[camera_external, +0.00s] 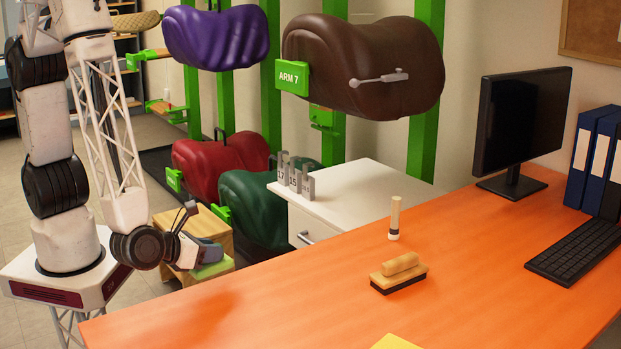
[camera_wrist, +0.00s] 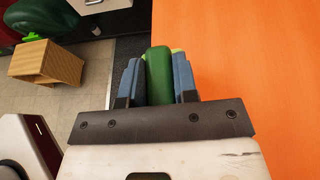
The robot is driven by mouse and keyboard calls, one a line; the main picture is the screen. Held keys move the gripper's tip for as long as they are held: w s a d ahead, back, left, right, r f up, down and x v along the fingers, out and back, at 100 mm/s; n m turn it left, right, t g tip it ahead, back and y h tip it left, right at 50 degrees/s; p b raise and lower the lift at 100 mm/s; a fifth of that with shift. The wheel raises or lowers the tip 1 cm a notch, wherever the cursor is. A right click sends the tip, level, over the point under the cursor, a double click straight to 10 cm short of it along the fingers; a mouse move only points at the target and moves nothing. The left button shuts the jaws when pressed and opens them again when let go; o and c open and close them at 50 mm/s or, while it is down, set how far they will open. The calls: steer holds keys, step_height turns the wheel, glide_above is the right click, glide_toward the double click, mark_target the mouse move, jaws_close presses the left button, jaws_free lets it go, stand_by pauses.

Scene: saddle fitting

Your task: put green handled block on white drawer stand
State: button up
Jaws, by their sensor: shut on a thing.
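My gripper (camera_external: 200,246) is shut on the green handled block (camera_external: 212,269), near the left end of the orange desk. In the wrist view the block's green part (camera_wrist: 158,76) sits between the blue fingers of my gripper (camera_wrist: 157,82), with a bit of yellow-green beyond it. The fingers hide part of the block. The white drawer stand (camera_external: 352,183) is behind the desk, to the right of and farther back than my gripper. Several grey numbered pieces (camera_external: 295,178) stand at the left of its top; the rest of the visible top looks clear.
The orange desk (camera_external: 300,300) bears a wooden block with a black base (camera_external: 399,273), an upright cream cylinder (camera_external: 394,218), a monitor (camera_external: 522,122) and a keyboard (camera_external: 577,252). A wooden step stool (camera_wrist: 46,64) stands on the floor. Saddles on green posts rise behind the stand, a brown one (camera_external: 365,65) nearest.

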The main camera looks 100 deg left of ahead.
steer(key=w+r+m+t+h, duration=0.2)
steer(key=w+r+m+h, duration=0.15)
steer(key=w, duration=0.95)
steer(key=w+r+m+t+h, duration=0.2)
steer(key=w+r, duration=0.3)
steer(key=w, duration=0.8)
steer(key=w+a+r+m+h, duration=0.4)
steer(key=w+a+r, duration=0.6)
steer(key=r, duration=0.5)
steer(key=shift+w+a+t+h, duration=0.35)
steer(key=shift+a+t+h, duration=0.1)
steer(key=shift+a, duration=0.8)
steer(key=shift+m, duration=0.25)
steer(key=shift+d+f, duration=0.1)
steer(key=shift+f, duration=0.05)
